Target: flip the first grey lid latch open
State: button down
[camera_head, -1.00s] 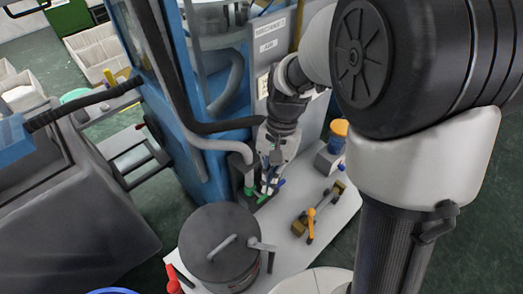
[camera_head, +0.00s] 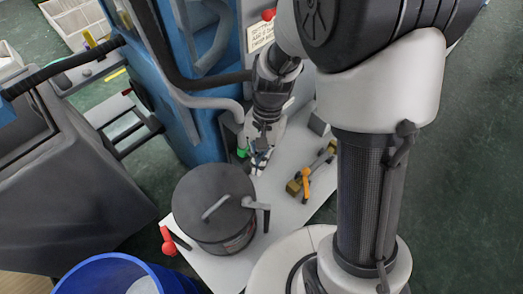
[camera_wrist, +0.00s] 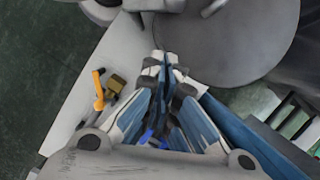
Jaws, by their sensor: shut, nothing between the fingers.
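A round dark grey pot with a flat lid (camera_head: 206,188) stands on the pale bench, with a light grey bar handle (camera_head: 216,207) on top. A small grey lever latch (camera_head: 256,206) sits at the lid's right edge, its tail hanging down the pot's side. My gripper (camera_head: 258,170) is shut and empty, pointing down just behind and right of the pot, apart from the latch. In the wrist view, my gripper's tips (camera_wrist: 166,62) are together beside the lid's rim (camera_wrist: 245,65). A grey lever part (camera_wrist: 213,8) shows at the top edge there; I cannot tell whether it is the latch.
A brass block with an orange lever (camera_head: 306,184) stands right of my gripper. A red lever (camera_head: 169,240) is at the bench's left edge. A blue bin (camera_head: 105,272) stands at lower left. A blue machine frame with hoses (camera_head: 175,90) rises behind my gripper.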

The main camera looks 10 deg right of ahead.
aim_at(256, 203)
jog(key=shift+s+a+f+b, duration=0.2)
jog(key=shift+s+a+f, duration=0.2)
jog(key=shift+s, duration=0.2)
jog(key=shift+s+a+f+b, duration=0.25)
jog(key=shift+s+a+f, duration=0.1)
jog(key=shift+s, duration=0.3)
jog(key=shift+s+a+f+b, duration=0.2)
jog(key=shift+s+a+f, duration=0.15)
jog(key=shift+s, duration=0.25)
jog(key=shift+r, duration=0.1)
jog(key=shift+a, duration=0.2)
